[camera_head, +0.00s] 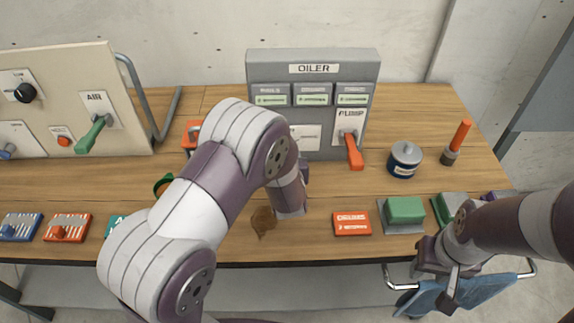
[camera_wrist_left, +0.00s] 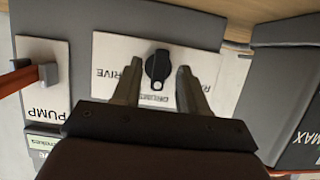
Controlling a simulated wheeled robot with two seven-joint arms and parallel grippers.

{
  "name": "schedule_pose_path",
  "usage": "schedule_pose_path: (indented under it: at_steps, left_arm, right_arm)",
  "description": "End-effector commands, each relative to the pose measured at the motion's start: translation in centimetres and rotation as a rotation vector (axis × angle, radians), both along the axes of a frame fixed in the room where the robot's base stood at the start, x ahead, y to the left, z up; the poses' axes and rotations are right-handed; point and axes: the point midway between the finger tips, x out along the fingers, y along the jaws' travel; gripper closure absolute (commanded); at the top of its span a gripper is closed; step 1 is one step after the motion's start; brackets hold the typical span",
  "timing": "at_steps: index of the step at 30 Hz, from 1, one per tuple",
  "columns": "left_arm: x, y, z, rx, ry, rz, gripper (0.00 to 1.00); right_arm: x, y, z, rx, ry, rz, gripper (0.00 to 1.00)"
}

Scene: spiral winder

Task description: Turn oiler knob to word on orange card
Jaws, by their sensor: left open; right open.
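The grey oiler box (camera_head: 314,69) stands at the back of the table, with an orange pump lever (camera_head: 354,152) at its lower right. My left arm hides the oiler knob in the head view. In the left wrist view the black knob (camera_wrist_left: 157,70) sits on a white plate with upside-down words around it; one reads DRIVE. My left gripper (camera_wrist_left: 159,66) is open, one finger on each side of the knob; I cannot tell whether they touch it. The orange card (camera_head: 351,223) lies near the front edge, its print too small to read surely. My right gripper (camera_head: 446,285) is open at the front right.
A blue pot (camera_head: 404,160), an orange-handled tool (camera_head: 457,142) and green blocks (camera_head: 405,210) are on the right. A panel with a green AIR lever (camera_head: 93,134) stands at left.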

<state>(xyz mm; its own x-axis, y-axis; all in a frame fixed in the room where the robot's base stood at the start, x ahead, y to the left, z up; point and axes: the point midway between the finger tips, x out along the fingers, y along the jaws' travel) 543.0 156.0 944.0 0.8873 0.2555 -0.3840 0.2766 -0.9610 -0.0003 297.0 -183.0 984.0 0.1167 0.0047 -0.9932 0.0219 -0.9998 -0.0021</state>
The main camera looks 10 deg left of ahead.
Motion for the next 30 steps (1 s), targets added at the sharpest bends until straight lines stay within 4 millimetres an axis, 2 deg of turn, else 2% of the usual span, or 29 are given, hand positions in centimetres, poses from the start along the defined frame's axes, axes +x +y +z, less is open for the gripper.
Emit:
schedule_pose_path:
  at_steps: [9,13,18,30]
  left_arm:
    - [-7.1,-2.2,3.1,-0.001,-0.001,-0.005,0.57]
    - [-9.0,-2.7,3.9,0.0,-0.001,-0.003,0.57]
    - [-9.9,-2.8,4.3,0.0,-0.001,0.0,0.57]
    - [-9.9,-2.8,4.2,0.0,-0.001,0.0,0.57]
  right_arm:
    - [0.0,0.0,-0.2,0.0,0.0,0.0,0.57]
    - [0.0,0.0,-0.2,0.0,0.0,0.0,0.57]
    - [0.0,0.0,-0.2,0.0,0.0,0.0,0.57]
    - [0.0,0.0,-0.2,0.0,0.0,0.0,0.57]
